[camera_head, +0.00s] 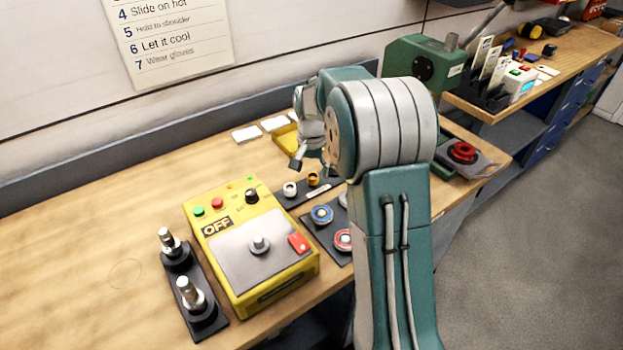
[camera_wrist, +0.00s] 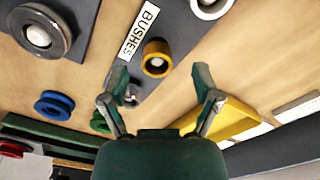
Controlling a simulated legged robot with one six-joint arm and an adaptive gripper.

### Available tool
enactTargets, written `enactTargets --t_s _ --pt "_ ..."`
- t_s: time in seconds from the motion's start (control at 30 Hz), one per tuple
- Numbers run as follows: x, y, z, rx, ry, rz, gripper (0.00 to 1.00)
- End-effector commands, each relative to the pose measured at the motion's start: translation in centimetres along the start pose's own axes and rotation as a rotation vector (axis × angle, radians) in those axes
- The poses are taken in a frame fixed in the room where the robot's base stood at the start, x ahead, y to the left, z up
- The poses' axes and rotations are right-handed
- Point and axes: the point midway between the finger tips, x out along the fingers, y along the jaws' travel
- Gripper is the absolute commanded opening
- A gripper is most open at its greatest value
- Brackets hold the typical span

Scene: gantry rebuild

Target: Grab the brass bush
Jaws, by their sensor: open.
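The brass bush (camera_wrist: 148,62) is a gold-coloured ring standing on the dark strip labelled BUSHES (camera_wrist: 138,32); it also shows in the head view (camera_head: 313,179). My gripper (camera_wrist: 160,78) is open and empty. In the wrist view the bush lies between and a little beyond the two fingertips, touching neither. In the head view my gripper (camera_head: 311,167) hangs over the bench close to the bush. A white bush (camera_head: 290,189) stands left of the brass one. A silvery piece on the strip is partly hidden by my left finger in the wrist view.
Blue (camera_head: 322,214) and red-and-white (camera_head: 343,240) rings lie on a dark plate in front. A yellow box (camera_head: 285,278) marked OFF and a dark plate with two posts (camera_head: 190,290) stand at left. A yellow tray (camera_wrist: 232,117) is near the right finger.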

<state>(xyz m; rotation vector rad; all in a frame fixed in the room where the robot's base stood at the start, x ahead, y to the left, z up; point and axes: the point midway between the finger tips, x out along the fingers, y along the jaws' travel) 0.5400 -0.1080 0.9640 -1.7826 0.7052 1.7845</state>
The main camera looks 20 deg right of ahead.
Motion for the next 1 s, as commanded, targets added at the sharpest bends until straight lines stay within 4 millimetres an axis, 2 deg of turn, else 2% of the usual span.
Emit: enactTargets --t_s 0.03,0.13,0.4,0.43,0.47,0.5,0.6,1.0 --pt "0.9 0.0 0.0 0.000 -0.003 0.002 0.81" --pt "1.8 0.0 0.0 0.000 -0.001 0.000 0.81" --pt "2.2 0.0 0.0 0.000 0.001 -0.001 0.81" --pt "2.2 0.0 0.0 0.000 0.001 -0.001 0.72" --pt "2.1 0.0 0.0 0.000 0.001 -0.001 0.59" --pt "2.1 0.0 0.0 0.000 0.001 -0.001 0.41" --pt "2.1 0.0 0.0 0.000 0.001 -0.001 0.00" --pt "1.9 0.0 0.0 0.000 0.001 -0.001 0.00"
